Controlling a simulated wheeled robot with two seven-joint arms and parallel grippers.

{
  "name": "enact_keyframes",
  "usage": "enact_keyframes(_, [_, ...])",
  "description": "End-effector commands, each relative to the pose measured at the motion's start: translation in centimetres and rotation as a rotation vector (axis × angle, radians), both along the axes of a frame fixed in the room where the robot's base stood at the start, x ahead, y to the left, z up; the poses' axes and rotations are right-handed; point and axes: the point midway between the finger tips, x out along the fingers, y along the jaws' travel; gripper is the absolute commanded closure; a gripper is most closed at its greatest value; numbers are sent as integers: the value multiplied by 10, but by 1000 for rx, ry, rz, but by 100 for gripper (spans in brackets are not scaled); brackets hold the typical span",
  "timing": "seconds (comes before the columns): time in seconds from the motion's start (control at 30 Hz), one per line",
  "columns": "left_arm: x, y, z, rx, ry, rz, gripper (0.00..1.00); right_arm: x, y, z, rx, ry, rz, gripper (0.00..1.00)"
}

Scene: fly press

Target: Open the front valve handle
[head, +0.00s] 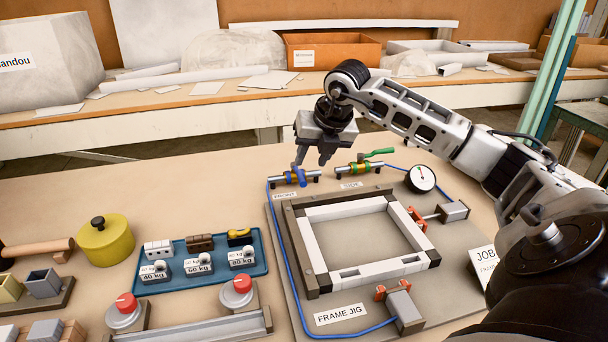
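The front valve (297,176), with blue parts on a brass-and-grey pipe, sits at the back left of the frame jig board, behind a small label (284,195) that seems to read FRONT. My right gripper (313,161) points down just above and behind this valve. Its two fingers are apart with nothing visible between them. Whether a finger touches the blue handle I cannot tell, and the handle's exact angle is hard to read. A second valve with a green handle (378,153) stands to the right, by a label like SIDE (350,185). My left gripper is out of view.
The frame jig (292,235) holds a white frame (317,245), with red-tipped clamps (455,211) at its right and front. A pressure gauge (421,178) stands right of the valves. A blue tray (208,281) of weights and a yellow pot (104,240) lie left.

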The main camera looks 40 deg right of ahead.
Motion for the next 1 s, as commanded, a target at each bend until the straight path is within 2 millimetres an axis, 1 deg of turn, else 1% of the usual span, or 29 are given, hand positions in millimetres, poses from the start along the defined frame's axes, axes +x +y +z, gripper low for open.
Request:
enact_keyframes(0.03, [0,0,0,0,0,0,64,5,1,-12,3,4,0,63])
enact_keyframes(0.1, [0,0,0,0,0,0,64,11,0,-24,3,3,-1,63])
enact_keyframes(0.2, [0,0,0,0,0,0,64,18,-1,-40,2,3,0,63])
enact_keyframes(0.3, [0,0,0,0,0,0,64,24,-1,-51,3,1,-1,63])
enact_keyframes(0.5, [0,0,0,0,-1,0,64,29,-2,-62,0,0,0,63])
enact_keyframes(0.77, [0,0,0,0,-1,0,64,29,-2,-63,0,0,1,63])
enact_keyframes(0.87, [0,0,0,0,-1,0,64,29,-2,-63,0,0,1,88])
enact_keyframes(0.9, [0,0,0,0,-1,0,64,29,-2,-63,0,0,1,100])
enact_keyframes(1.0, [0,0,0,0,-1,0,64,29,-2,-63,0,0,0,100])
